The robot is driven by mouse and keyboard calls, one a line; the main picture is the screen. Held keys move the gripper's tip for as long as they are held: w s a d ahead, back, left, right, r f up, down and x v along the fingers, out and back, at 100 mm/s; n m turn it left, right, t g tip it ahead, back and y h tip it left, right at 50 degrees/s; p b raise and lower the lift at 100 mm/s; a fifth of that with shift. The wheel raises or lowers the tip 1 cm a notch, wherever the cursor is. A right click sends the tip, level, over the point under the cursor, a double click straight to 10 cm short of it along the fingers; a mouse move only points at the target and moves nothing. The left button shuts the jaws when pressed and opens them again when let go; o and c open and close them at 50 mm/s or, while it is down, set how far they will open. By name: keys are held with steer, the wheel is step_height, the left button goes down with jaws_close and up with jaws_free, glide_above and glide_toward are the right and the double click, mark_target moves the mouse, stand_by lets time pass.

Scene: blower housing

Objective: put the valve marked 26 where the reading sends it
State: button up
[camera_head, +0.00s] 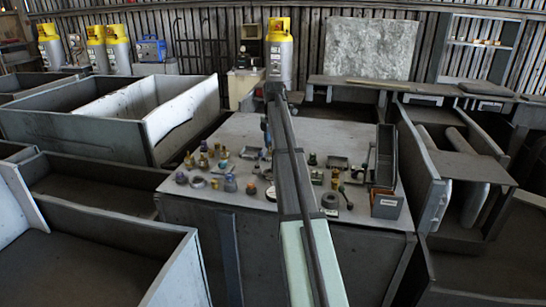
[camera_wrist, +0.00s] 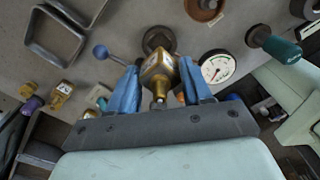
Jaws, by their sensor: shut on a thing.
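In the wrist view my gripper (camera_wrist: 160,88) has its blue fingers closed on a brass, box-bodied valve (camera_wrist: 158,68). The valve has pale labels on its faces, too small to read, so I cannot confirm the 26. A dark round part (camera_wrist: 158,38) lies beyond it. A dial gauge (camera_wrist: 217,67) with a white face lies to the right, with a reading too small to tell. In the head view my arm hides most of the gripper and the held valve. The gauge (camera_head: 271,193) shows there on the grey table (camera_head: 240,132).
Several small valves and fittings crowd the table. A labelled open box (camera_head: 386,204) stands at the right front corner, beside a dark upright case (camera_head: 386,152). The table's back left is clear. Large metal bins (camera_head: 75,125) flank it.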

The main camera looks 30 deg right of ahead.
steer(key=w+d, duration=0.8)
steer(key=w, duration=0.4)
steer(key=shift+f, duration=4.75)
steer(key=shift+f, duration=0.15)
steer(key=o, duration=1)
step_height(320, 180, up, 12)
steer(key=shift+r, duration=0.2)
